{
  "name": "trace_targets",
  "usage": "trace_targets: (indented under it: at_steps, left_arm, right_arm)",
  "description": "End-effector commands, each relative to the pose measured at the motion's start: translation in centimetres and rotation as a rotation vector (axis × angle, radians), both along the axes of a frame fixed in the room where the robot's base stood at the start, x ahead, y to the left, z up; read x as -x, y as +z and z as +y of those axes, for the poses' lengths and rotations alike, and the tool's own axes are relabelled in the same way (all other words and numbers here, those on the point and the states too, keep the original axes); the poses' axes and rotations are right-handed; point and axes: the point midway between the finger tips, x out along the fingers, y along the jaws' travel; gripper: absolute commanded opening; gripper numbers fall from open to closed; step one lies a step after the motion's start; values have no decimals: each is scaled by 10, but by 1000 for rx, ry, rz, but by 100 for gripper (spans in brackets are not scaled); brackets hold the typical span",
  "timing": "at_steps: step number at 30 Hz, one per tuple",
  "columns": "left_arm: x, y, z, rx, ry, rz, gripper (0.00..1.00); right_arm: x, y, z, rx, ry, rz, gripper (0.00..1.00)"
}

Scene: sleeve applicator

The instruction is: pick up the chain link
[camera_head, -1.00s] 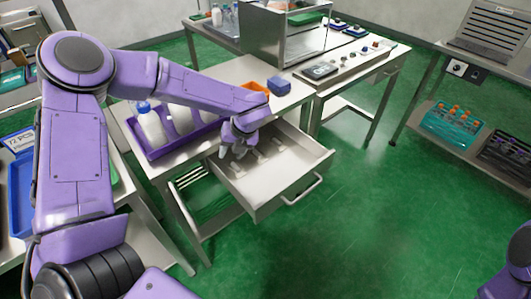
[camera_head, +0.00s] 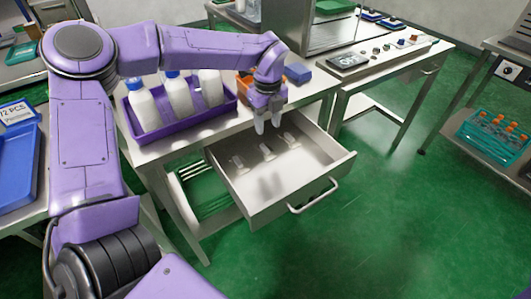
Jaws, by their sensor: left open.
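Several small pale, clear-looking pieces lie apart on the floor of the open drawer (camera_head: 270,185), and one of them may be the chain link. A left piece (camera_head: 237,161), a middle piece (camera_head: 267,152) and a right piece (camera_head: 289,140) show; they are too small for me to tell their shapes. My left gripper (camera_head: 268,126) points down above the back of the drawer, near the middle and right pieces. Its pale fingers are apart, with nothing seen between them. My right gripper is out of view.
A purple tray (camera_head: 190,128) with white bottles stands on the table left of the drawer. An orange bin (camera_head: 244,88) and a blue box (camera_head: 298,73) are behind my gripper. The drawer's handle (camera_head: 313,197) sticks out in front. The green floor (camera_head: 400,225) is open at right.

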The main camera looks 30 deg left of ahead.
Motion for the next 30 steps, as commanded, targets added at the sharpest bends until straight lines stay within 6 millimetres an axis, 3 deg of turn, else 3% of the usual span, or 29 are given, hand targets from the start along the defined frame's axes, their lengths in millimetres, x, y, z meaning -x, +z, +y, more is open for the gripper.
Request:
trace_targets:
  at_steps: [3,10,15,24,25,28,29,30]
  left_arm:
    - [2,-24,1,0,1,5,46]
    - [2,-53,3,-1,3,4,46]
    - [3,-85,6,-1,3,4,46]
    - [2,-95,6,0,5,1,46]
    - [2,-95,6,0,5,0,39]
    - [2,-95,6,0,5,1,7]
    - [2,-95,6,0,5,1,0]
    - [2,-95,6,0,5,1,0]
  right_arm:
    - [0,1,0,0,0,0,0]
    - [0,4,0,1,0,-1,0]
    - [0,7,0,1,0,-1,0]
    - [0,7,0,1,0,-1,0]
    - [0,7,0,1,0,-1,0]
    - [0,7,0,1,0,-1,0]
    - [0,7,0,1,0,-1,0]
    - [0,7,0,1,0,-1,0]
